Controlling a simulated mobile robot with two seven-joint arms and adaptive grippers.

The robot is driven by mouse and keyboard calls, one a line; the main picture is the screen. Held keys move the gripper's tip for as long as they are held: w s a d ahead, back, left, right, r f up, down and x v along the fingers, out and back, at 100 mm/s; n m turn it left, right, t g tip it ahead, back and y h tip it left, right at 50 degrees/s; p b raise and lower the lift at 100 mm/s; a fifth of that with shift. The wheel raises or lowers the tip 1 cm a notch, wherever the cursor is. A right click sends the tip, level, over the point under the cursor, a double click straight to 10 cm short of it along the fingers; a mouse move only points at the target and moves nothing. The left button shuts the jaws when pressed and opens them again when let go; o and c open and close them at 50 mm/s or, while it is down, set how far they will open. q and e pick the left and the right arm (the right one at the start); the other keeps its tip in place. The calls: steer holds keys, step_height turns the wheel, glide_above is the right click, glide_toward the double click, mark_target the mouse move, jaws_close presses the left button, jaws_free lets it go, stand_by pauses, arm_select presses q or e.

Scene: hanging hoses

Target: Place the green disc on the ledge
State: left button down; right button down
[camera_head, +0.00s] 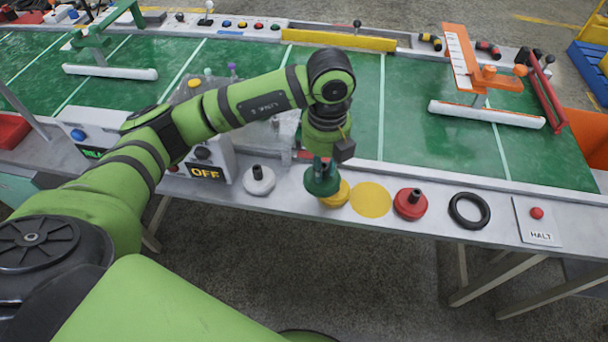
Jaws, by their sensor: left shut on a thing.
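The green disc (321,184) has a knob on top and is held in my left gripper (322,160), over the left part of a yellow disc (337,196). The gripper points down and is shut on the green disc's knob; its fingers are small and partly hidden. The green disc covers part of the yellow one, and I cannot tell whether the two touch. The ledge (440,190) is the grey strip along the table's near edge. My right gripper is not in view.
On the ledge are a white disc (259,180), a flat yellow circle (371,200), a red disc (410,204), a black ring (469,211) and a HALT button plate (537,221). An OFF box (207,160) stands left. The green surface (420,140) behind has free room.

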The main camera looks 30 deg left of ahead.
arm_select(q)
steer(key=a+f, duration=0.2)
steer(key=a+f+p, duration=0.1)
steer(key=a+f, duration=0.1)
steer(key=f, duration=0.1)
steer(key=w+a+f+p, duration=0.1)
steer(key=a+f, duration=0.2)
steer(key=shift+d+f, duration=0.1)
steer(key=shift+f, duration=0.05)
steer(key=c, duration=1.5)
jaws_free()
steer(key=shift+f, duration=0.1)
steer(key=o, duration=0.4)
